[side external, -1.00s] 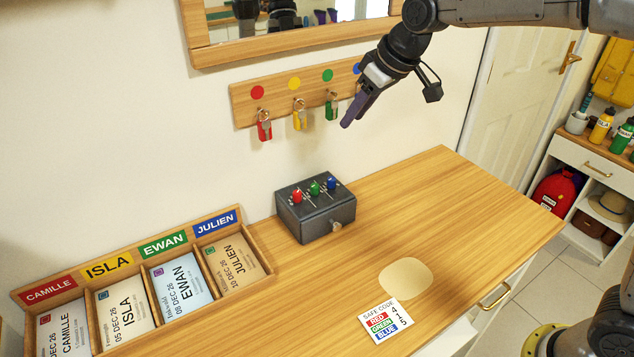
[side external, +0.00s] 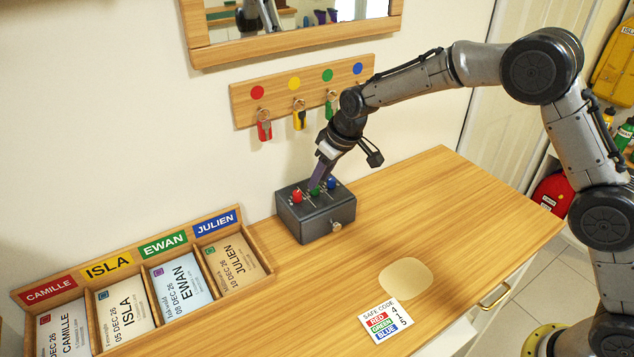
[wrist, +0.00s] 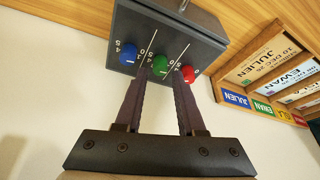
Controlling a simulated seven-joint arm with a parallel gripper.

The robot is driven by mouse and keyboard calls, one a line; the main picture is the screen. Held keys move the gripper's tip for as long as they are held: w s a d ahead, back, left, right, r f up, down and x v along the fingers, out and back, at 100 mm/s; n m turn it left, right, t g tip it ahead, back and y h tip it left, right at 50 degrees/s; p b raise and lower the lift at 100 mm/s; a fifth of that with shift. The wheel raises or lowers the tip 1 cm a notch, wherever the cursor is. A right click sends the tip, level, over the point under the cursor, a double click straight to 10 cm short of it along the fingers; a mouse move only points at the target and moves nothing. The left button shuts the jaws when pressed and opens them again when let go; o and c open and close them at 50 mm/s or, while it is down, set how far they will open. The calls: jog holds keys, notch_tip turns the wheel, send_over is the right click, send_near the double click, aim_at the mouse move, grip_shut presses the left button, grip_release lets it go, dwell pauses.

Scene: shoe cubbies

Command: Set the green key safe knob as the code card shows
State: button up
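The key safe (side external: 325,222) is a dark grey box on the wooden counter. Its top has red (side external: 297,196), green (side external: 315,191) and blue (side external: 332,183) knobs in slots with small numbers. My gripper (wrist: 162,72) is over the box, its two dark fingers apart, one either side of the green knob (wrist: 160,65). A narrow gap shows beside the knob, so the fingers do not seem to press on it. The exact number at the green knob is too small to tell. The code card (side external: 386,321) reads red 4, green 1, blue 5.
The blue knob (wrist: 129,54) and red knob (wrist: 188,74) sit close on either side of the fingers. A key rack (side external: 300,90) hangs on the wall behind. A name-labelled tray (side external: 262,262) stands left. The counter right of the safe is clear.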

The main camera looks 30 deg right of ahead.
jog(key=shift+x, duration=1.4)
grip_shut()
